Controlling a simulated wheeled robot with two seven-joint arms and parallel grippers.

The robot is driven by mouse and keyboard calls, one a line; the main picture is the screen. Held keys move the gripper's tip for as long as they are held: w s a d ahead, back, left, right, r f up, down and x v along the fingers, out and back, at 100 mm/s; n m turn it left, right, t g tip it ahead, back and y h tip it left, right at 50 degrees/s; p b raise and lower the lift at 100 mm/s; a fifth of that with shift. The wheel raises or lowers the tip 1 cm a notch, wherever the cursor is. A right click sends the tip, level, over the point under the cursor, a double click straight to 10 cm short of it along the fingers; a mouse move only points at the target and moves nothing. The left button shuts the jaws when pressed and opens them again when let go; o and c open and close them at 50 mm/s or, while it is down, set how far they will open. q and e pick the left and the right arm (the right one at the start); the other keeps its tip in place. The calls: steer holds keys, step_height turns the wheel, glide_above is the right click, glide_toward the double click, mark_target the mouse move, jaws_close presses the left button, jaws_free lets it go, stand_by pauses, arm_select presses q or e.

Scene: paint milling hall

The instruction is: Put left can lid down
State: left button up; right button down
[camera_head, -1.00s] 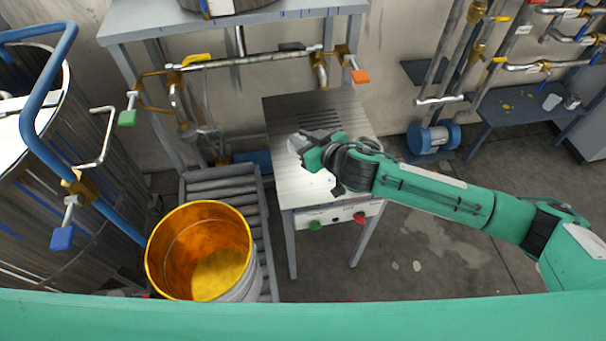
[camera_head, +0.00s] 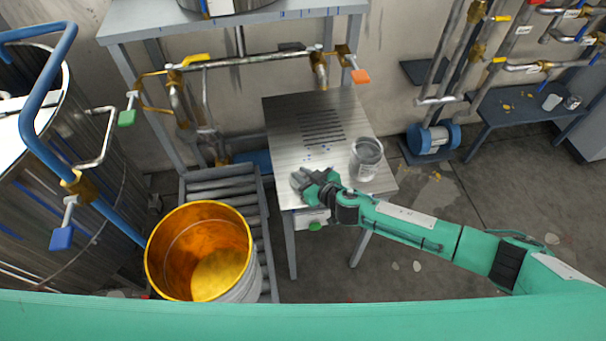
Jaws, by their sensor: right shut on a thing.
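My right gripper (camera_head: 303,183) is low at the near left corner of the steel table (camera_head: 290,135). It is shut on a small grey thing (camera_head: 297,178), which looks like the can lid; the fingers hide much of it. I cannot tell whether it touches the tabletop. A grey metal can (camera_head: 366,160) with a pale label stands upright on the right side of the table, just behind my right forearm and apart from the gripper. My left gripper is not in view.
A large open bucket, golden inside (camera_head: 205,250), stands on the roller conveyor (camera_head: 222,187) left of the table. Pipes with valves (camera_head: 250,61) run behind. A blue bench (camera_head: 520,108) at the right holds small items.

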steer(key=shift+f, duration=0.15)
steer(key=c, duration=1.3)
jaws_free()
steer(key=shift+r, duration=0.35)
steer(key=b+v, duration=0.1)
steer(key=v, duration=0.9)
steer(key=shift+s+d+f, duration=0.1)
steer(key=shift+s+d, duration=0.1)
steer(key=shift+s, duration=0.05)
steer(key=shift+s+d+r, duration=0.35)
steer(key=shift+s+d, duration=0.05)
steer(key=shift+s, duration=0.1)
